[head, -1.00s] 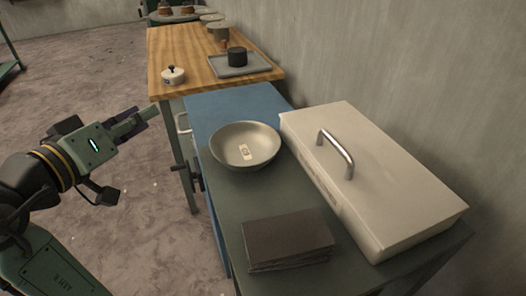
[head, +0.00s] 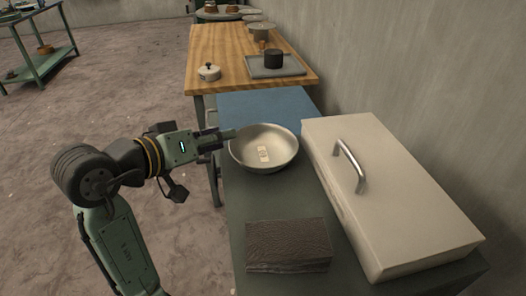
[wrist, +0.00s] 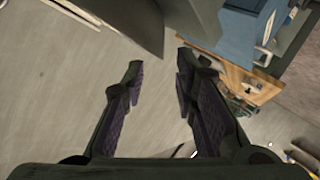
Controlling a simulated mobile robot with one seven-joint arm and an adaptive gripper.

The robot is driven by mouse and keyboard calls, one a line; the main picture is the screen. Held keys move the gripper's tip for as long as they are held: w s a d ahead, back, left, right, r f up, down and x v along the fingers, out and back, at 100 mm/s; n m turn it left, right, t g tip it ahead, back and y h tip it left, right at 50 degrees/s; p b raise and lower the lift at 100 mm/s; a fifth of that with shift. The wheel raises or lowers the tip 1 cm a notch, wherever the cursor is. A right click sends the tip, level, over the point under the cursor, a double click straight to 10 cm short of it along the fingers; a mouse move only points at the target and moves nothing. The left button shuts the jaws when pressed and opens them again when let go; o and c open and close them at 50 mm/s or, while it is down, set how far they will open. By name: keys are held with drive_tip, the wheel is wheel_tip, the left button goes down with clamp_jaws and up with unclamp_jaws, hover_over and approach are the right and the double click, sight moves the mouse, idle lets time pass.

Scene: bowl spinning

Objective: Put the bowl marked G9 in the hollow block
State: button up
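A round metal bowl (head: 279,150) with a small pale label inside stands on the dark green table top (head: 243,222). The label's marking is too small to read. My gripper (head: 228,136) is at the bowl's left rim in the head view; I cannot tell whether it touches. In the wrist view my gripper (wrist: 160,62) is open, with nothing visible between its two fingers. I cannot make out a hollow block for certain in either view.
A large pale box with a metal handle (head: 420,215) stands right of the bowl, against the wall side. A dark brown block (head: 288,246) lies in front. Behind are a blue surface (head: 258,104) and a wooden table (head: 228,42) with a grey tray (head: 300,70) and white pot (head: 209,73).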

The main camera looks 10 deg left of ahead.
sight(263, 152)
drive_tip(key=p+x, duration=0.1)
drive_tip(key=x, duration=0.3)
drive_tip(key=shift+w+d+f, duration=0.1)
drive_tip(key=shift+d+f, duration=0.05)
drive_tip(key=shift+c, duration=0.2)
clamp_jaws()
